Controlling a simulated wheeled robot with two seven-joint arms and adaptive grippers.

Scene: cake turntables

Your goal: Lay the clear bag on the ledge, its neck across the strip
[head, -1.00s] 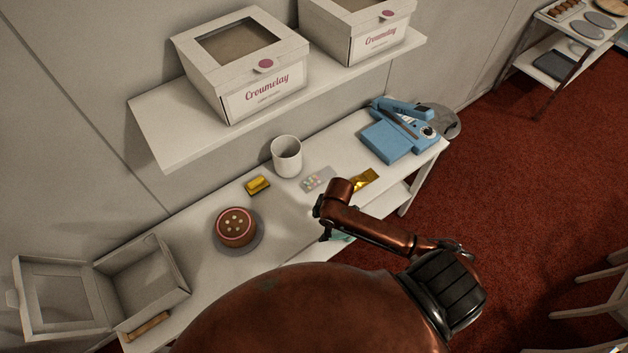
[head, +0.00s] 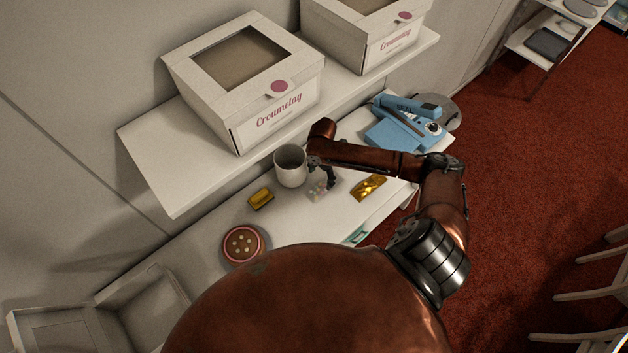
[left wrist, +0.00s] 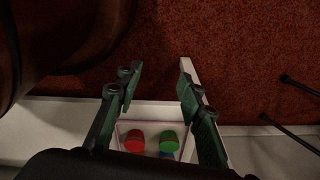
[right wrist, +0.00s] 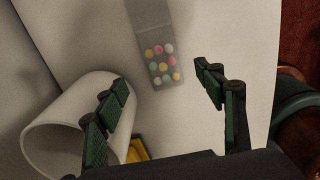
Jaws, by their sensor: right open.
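The clear bag (head: 319,189) lies flat on the white table, right of the white mug. In the right wrist view the bag (right wrist: 158,62) holds several coloured sweets at its near end, and its plain neck points away. My right gripper (head: 322,174) is open above the bag; in its wrist view the fingers (right wrist: 163,82) are spread, with the bag ahead between them. The blue sealer (head: 402,126), with a flat ledge, stands at the table's far right end; its strip is too small to make out. My left gripper (left wrist: 160,78) is open and empty.
The white mug (right wrist: 62,130) is close beside my right gripper's left finger. A gold packet (head: 368,187), a yellow block (head: 260,198) and a cake (head: 243,245) are on the table. A shelf (head: 150,165) with boxes overhangs it. A drawer (left wrist: 125,108) holds red and green items.

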